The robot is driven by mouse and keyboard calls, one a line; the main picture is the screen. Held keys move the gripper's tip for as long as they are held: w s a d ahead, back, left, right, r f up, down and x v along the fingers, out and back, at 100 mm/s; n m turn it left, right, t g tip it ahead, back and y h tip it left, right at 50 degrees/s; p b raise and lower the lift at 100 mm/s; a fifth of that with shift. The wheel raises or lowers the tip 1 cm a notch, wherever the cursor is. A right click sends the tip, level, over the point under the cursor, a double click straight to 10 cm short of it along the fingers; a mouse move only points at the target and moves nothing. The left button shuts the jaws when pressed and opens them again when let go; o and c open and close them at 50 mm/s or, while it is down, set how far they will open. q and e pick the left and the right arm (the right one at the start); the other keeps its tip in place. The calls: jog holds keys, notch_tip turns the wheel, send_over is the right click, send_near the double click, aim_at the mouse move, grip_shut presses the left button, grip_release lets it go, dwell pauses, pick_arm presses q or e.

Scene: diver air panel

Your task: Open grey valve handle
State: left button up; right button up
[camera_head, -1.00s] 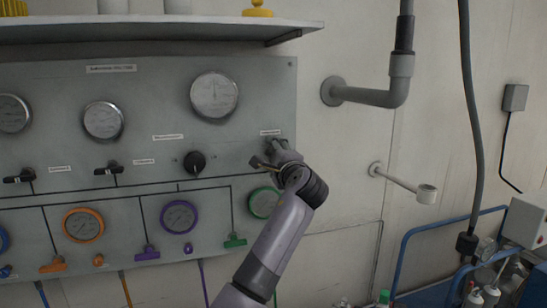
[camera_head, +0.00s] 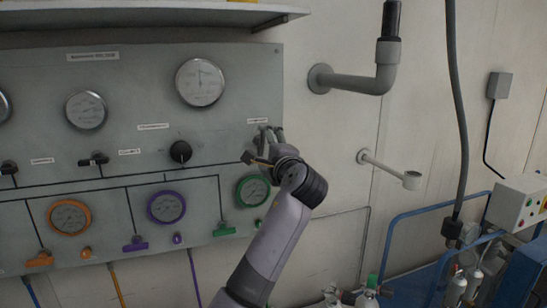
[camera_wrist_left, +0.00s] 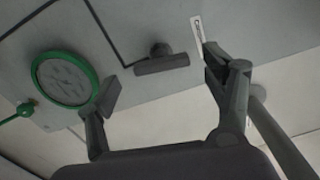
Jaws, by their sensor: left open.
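The grey valve handle (camera_wrist_left: 162,61) is a dark grey T-shaped bar on a short round stem, standing out from the grey panel. In the left wrist view it lies between and beyond my two fingertips, apart from both. My left gripper (camera_wrist_left: 160,82) is open and empty; it also shows in the head view (camera_head: 262,147), close in front of the panel's right part, under a small white label. There the gripper hides the handle. My right gripper is in neither view.
A green-rimmed gauge (camera_wrist_left: 64,79) is close to one finger in the wrist view. The panel (camera_head: 130,90) also carries a black knob (camera_head: 180,151), more gauges and coloured handles. A grey elbow pipe (camera_head: 355,84) juts from the wall to the right. A shelf edge (camera_head: 150,18) overhangs above.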

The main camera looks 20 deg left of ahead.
pick_arm(q)
jog(key=v, duration=0.7)
jog(key=shift+s+d, duration=0.15)
jog(key=shift+s, duration=0.05)
